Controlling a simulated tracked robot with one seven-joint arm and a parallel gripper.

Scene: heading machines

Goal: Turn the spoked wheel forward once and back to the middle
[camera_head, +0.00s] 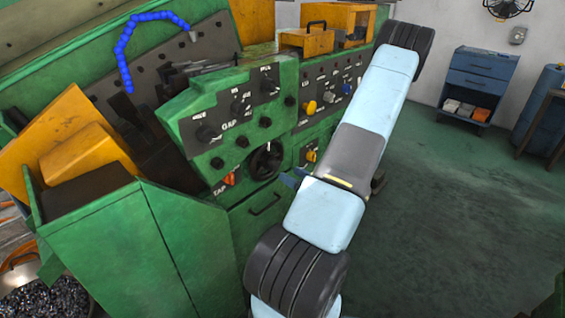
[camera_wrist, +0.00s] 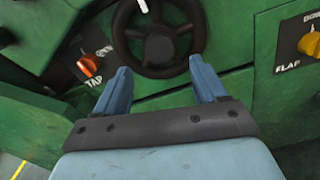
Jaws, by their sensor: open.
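The spoked wheel (camera_head: 266,160) is a small black handwheel on the front of the green machine. In the wrist view the wheel (camera_wrist: 159,43) shows at the top centre, with its hub and spokes visible and its top edge cut off. My gripper (camera_wrist: 160,75) is open, with two blue fingers pointing at the lower part of the wheel, one to each side. Nothing is between the fingers; whether they touch the rim I cannot tell. In the head view my arm hides most of the gripper (camera_head: 291,178), and only blue finger parts show right of the wheel.
An orange TAP knob (camera_wrist: 90,66) sits left of the wheel and a yellow FLAP knob (camera_wrist: 311,43) to its right. A black drawer handle (camera_head: 264,205) is below. Green panels with black knobs rise above. Open floor (camera_head: 450,190) lies to the right.

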